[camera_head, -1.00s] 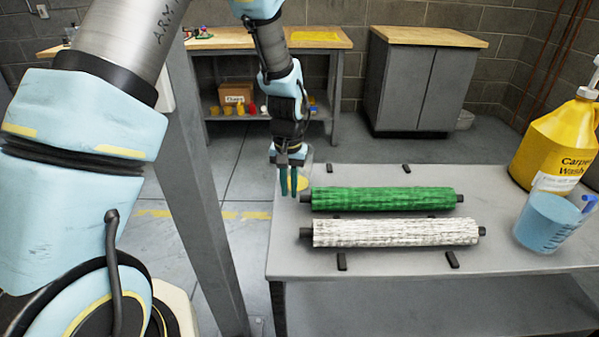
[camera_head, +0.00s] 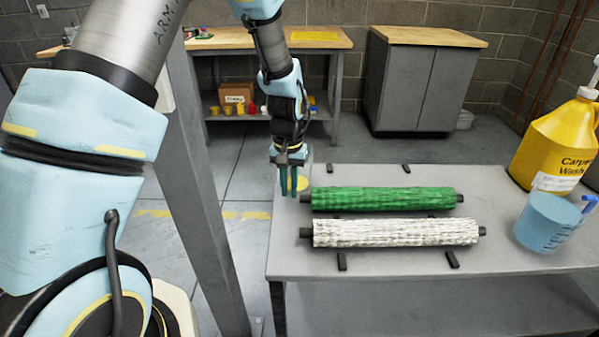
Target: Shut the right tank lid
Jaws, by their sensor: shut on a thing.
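No tank or tank lid can be made out in the head view. My gripper (camera_head: 288,190) has teal fingers pointing down beside the table's left edge, left of the green roller (camera_head: 382,198). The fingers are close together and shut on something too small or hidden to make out.
A white roller (camera_head: 395,232) lies in front of the green one on the grey table (camera_head: 400,274). A blue jug (camera_head: 545,225) and a yellow carpet wash bottle (camera_head: 555,145) stand at the table's right. A grey cabinet (camera_head: 415,90) and a workbench (camera_head: 260,40) stand behind.

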